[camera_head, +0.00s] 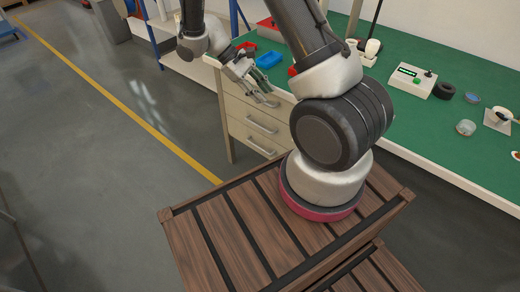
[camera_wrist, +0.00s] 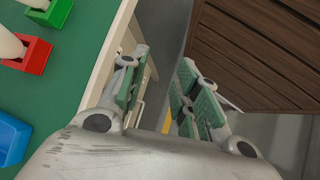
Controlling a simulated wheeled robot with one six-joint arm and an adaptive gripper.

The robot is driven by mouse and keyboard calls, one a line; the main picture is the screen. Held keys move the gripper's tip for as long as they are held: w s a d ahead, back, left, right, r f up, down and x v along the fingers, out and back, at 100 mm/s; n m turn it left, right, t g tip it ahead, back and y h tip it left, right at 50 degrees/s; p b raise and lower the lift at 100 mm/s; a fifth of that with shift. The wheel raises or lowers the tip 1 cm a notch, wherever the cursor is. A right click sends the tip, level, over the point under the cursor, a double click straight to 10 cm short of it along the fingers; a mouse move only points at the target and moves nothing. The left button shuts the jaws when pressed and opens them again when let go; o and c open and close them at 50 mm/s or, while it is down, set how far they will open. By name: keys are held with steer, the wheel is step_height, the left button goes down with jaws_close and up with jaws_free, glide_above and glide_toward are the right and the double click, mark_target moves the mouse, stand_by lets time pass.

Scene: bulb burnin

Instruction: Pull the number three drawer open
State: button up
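A pale drawer unit (camera_head: 242,122) stands under the green bench, with several drawer fronts stacked one above another, each with a metal bar handle. The drawers look shut, and I cannot read any numbers on them. The middle handle (camera_head: 262,125) and the lowest handle (camera_head: 262,147) show clearly. My gripper (camera_head: 262,94) is in front of the upper part of the unit, close to the top handle; I cannot tell whether it touches. In the wrist view, my gripper (camera_wrist: 163,62) is open, its green-padded fingers apart with nothing between them. The drawer unit lies behind the left finger.
The green bench top (camera_head: 395,130) is just beside my gripper. It holds a blue bin (camera_head: 269,59), a red bin (camera_wrist: 27,55), a tester box (camera_head: 412,80) and small jars. My slatted wooden base is close on the other side. Open floor (camera_head: 100,150) lies left.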

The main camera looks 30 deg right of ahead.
step_height(320, 180, down, 18)
steer(key=w+d+n+h, duration=0.2)
steer(key=w+h, duration=0.1)
steer(key=h, duration=0.2)
steer(key=m+t+h, duration=0.2)
steer(key=t+h, duration=0.2)
steer(key=t, duration=0.8)
glide_toward(260, 149)
steer(key=w+d, duration=0.2)
steer(key=d, duration=0.1)
steer(key=x, duration=0.4)
steer(key=f+x, duration=0.1)
steer(key=x, duration=0.2)
steer(key=shift+s, duration=0.2)
steer(key=shift+c, duration=0.3)
jaws_close()
